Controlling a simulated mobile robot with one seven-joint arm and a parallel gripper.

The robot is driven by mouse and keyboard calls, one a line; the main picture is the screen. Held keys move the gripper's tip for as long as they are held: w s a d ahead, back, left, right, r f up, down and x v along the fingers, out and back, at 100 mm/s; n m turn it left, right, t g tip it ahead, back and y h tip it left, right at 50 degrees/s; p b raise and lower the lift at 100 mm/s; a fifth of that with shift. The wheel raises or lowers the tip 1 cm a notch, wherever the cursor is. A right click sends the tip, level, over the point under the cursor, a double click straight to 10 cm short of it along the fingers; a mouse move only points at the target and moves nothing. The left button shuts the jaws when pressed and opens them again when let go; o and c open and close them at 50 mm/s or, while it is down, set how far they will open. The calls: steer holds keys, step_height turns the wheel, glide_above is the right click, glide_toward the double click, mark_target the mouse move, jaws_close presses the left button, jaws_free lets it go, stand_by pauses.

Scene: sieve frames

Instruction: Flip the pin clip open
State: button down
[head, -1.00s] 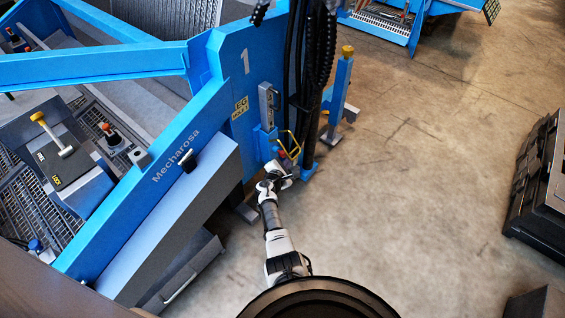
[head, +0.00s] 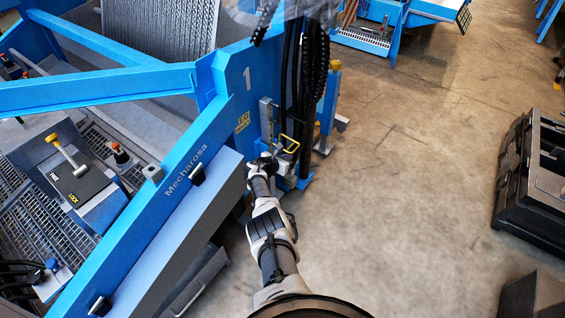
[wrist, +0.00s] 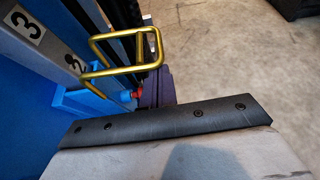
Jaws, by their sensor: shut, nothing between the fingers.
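The pin clip is a yellow bent-wire loop (wrist: 120,71), large in the upper left of the wrist view. It stands out from a blue bracket (wrist: 88,103), with a small red part (wrist: 136,94) near its lower side. In the head view the clip (head: 289,138) shows small beside the blue frame's post. My gripper (head: 262,164) is shut and empty, just below and left of the clip in the head view. No contact with the clip shows. The fingertips are not clear in the wrist view, where a dark bar with screws fills the lower part.
The blue machine frame (head: 180,190) stands close on the left of my arm. Black hoses (head: 310,80) hang behind the clip, and a blue post with a yellow top (head: 328,100) stands to their right. Open concrete floor (head: 410,170) lies to the right, before black crates (head: 535,185).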

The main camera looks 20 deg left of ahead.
steer(key=shift+w+a+r, duration=0.15)
steer(key=shift+a+r, duration=0.1)
steer(key=shift+r, duration=0.25)
steer(key=shift+w+a+r, duration=0.1)
steer(key=shift+a+r, duration=0.1)
steer(key=shift+r, duration=0.25)
steer(key=shift+w+a+r, duration=0.15)
steer(key=shift+a+r, duration=0.35)
steer(key=shift+w+a+r, duration=0.15)
steer(key=shift+a+r, duration=0.3)
steer(key=shift+a, duration=0.05)
steer(key=shift+w+a+r, duration=0.1)
steer(key=shift+a+r, duration=0.05)
steer(key=shift+r, duration=0.1)
step_height(320, 180, up, 19)
steer(key=p, duration=0.5)
steer(key=shift+d+r, duration=0.15)
steer(key=shift+d, duration=0.05)
steer(key=shift+r, duration=0.1)
